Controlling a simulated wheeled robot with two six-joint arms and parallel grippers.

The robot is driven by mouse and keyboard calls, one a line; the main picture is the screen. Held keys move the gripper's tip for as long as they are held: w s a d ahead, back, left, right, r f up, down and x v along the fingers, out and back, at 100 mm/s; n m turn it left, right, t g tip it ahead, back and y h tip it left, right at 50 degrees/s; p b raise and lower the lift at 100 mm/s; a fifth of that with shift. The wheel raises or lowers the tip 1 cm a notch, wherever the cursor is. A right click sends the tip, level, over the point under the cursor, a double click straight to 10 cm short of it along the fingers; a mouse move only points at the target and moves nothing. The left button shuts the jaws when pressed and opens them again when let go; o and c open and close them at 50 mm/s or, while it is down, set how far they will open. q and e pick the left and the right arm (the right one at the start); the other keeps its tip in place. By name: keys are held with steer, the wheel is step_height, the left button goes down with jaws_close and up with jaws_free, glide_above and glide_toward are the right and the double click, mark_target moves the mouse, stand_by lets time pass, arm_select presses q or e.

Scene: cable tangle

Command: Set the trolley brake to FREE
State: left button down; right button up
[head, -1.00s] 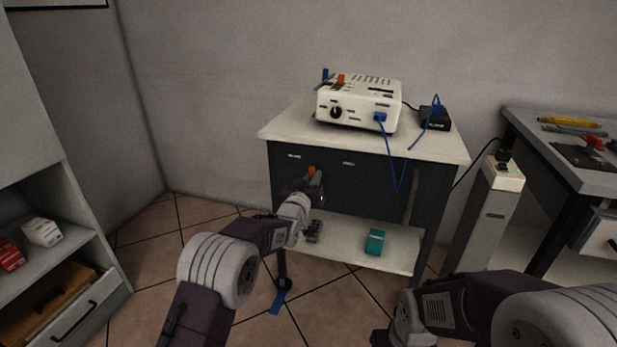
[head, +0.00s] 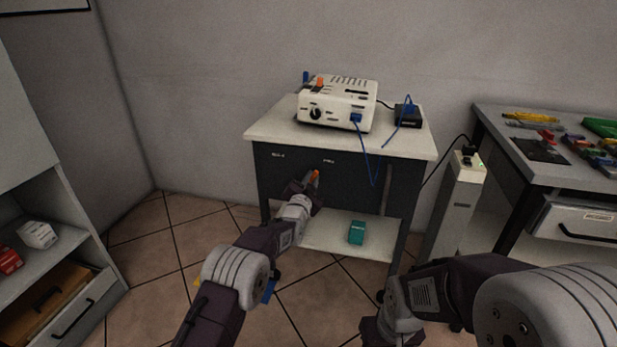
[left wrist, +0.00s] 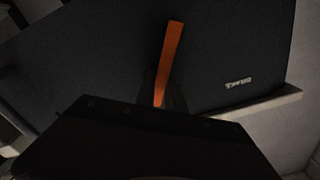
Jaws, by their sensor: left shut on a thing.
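The trolley (head: 262,190) stands against the wall with a pale top and a dark front panel. Its orange brake lever (head: 316,176) shows at the front, nearer the right of two small white labels whose words are too small to read. My left gripper (head: 308,186) is shut on the lever; its fingers are mostly hidden behind the wrist. The left wrist view shows the orange lever (left wrist: 172,55) rising from the dark jaws, and one upside-down white label (left wrist: 238,82) to its right. My right arm shows low on the right, but its fingertips are out of frame.
A white device (head: 338,103) and a black box (head: 408,114) with a blue cable stand on the trolley top. A teal box (head: 356,232) lies on its lower shelf. A pale pillar (head: 455,210) and a workbench (head: 560,170) stand right, shelves left.

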arm_select(q)
steer(key=shift+d+f+m, duration=0.15)
steer(key=shift+d+m, duration=0.05)
steer(key=shift+m, duration=0.2)
steer(key=c, duration=1.4)
jaws_free()
steer(key=shift+s, duration=0.15)
steer(key=shift+s+a+p, duration=0.15)
steer(key=shift+s+p, duration=0.1)
steer(key=shift+p, duration=0.1)
steer(key=v, duration=0.8)
steer(key=shift+s, duration=0.2)
